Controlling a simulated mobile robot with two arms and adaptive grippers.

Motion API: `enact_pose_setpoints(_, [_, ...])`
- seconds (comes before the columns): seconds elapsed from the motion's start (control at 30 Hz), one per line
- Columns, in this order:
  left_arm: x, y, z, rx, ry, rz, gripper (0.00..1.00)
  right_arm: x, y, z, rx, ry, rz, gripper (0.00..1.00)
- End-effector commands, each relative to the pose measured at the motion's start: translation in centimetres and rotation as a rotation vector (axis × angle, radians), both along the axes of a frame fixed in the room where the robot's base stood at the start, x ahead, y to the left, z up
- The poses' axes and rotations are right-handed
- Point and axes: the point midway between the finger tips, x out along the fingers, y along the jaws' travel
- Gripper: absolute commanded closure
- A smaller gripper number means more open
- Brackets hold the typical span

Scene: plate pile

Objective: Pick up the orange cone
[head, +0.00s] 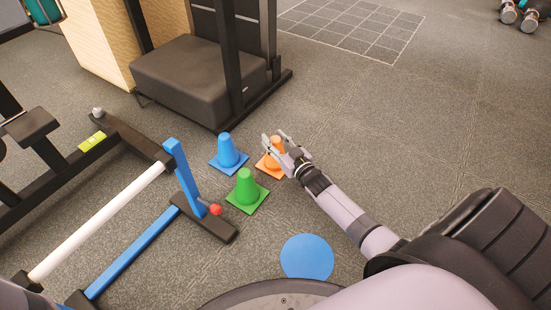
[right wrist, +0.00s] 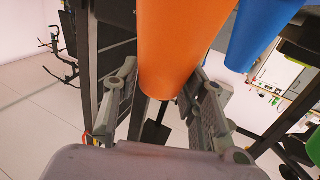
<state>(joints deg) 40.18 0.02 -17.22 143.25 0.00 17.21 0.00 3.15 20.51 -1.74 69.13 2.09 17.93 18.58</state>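The orange cone (head: 274,158) stands on its square base on the floor, to the right of the blue cone (head: 228,151). My right gripper (head: 276,141) is open at the cone's upper part, with a finger on either side and partly covering it. In the right wrist view, the orange cone (right wrist: 172,45) hangs into the picture from the top, its narrow end between the two fingers of my right gripper (right wrist: 164,80). The fingertips are very near its sides; I cannot tell whether they touch. My left gripper is not in view.
A blue disc (head: 307,257) lies on the floor nearer me. A frame with a blue post (head: 184,177) is at left, a black padded bench (head: 197,80) behind.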

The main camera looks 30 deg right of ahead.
Motion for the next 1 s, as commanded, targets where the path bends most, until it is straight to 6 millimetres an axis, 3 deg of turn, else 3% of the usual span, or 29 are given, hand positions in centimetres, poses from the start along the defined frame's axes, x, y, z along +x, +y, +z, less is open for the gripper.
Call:
enact_pose_setpoints(0.53, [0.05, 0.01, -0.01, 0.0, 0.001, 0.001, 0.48, -0.02, -0.02, -0.04, -0.001, 0.001, 0.0, 1.0])
enact_pose_setpoints(1.0, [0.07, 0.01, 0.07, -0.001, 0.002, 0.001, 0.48, 0.0, -0.02, 0.12, -0.001, -0.001, 0.0, 1.0])
